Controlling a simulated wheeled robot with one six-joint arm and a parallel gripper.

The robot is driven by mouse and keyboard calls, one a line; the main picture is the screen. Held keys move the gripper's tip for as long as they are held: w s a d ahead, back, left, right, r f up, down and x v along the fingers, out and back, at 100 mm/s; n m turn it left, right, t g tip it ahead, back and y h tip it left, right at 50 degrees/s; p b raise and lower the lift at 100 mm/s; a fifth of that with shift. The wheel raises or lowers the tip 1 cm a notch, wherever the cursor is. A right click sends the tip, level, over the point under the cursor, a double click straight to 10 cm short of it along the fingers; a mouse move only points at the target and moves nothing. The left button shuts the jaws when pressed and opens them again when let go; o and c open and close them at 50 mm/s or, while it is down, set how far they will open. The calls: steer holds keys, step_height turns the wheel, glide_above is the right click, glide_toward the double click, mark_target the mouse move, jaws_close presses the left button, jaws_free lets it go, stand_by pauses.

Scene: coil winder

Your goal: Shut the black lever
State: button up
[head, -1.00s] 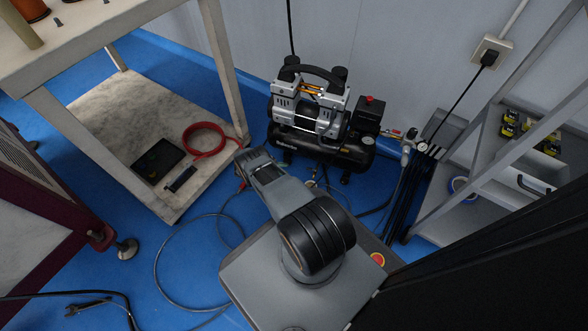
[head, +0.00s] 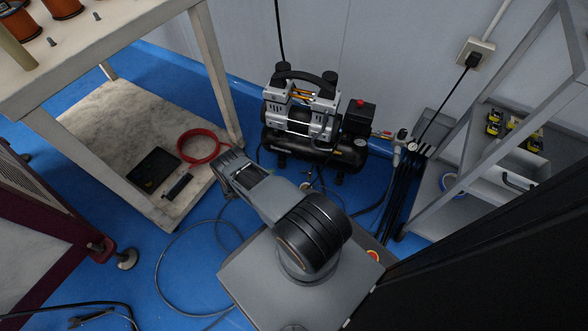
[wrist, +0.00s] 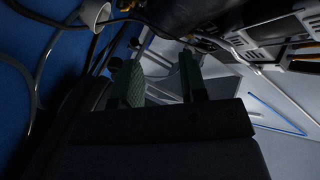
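I cannot make out the black lever for certain in either view. The air compressor (head: 315,152) stands on the blue floor against the wall, with a small group of fittings and a gauge (head: 412,147) at its right end. In the wrist view the compressor (wrist: 268,32) shows at the upper right. My gripper (wrist: 160,76) has two dark green fingers spread apart, with nothing seen between them. In the head view my arm reaches toward the floor in front of the compressor, and its fingertips cannot be made out.
A workbench (head: 215,75) with a lower shelf stands at the left, holding a red hose coil (head: 199,146) and a black tray (head: 155,167). A grey hose (head: 158,270) loops over the floor. A metal rack (head: 425,205) stands at the right. A wall socket (head: 475,52) has a plugged cable.

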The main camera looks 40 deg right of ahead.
steer(key=s+d+f+t+b, duration=0.1)
steer(key=d, duration=0.2)
steer(key=s+d+f+m+t+b, duration=0.1)
steer(key=s+d+f, duration=0.1)
steer(key=d, duration=0.2)
steer(key=s+d+f+m+t+b, duration=0.1)
steer(key=s+d+f, duration=0.1)
steer(key=d, duration=0.2)
steer(key=shift+s+f, duration=0.15)
steer(key=shift+s+d+f+t+b, duration=0.1)
steer(key=shift+d+t+b, duration=0.3)
steer(key=shift+d, duration=0.55)
jaws_close()
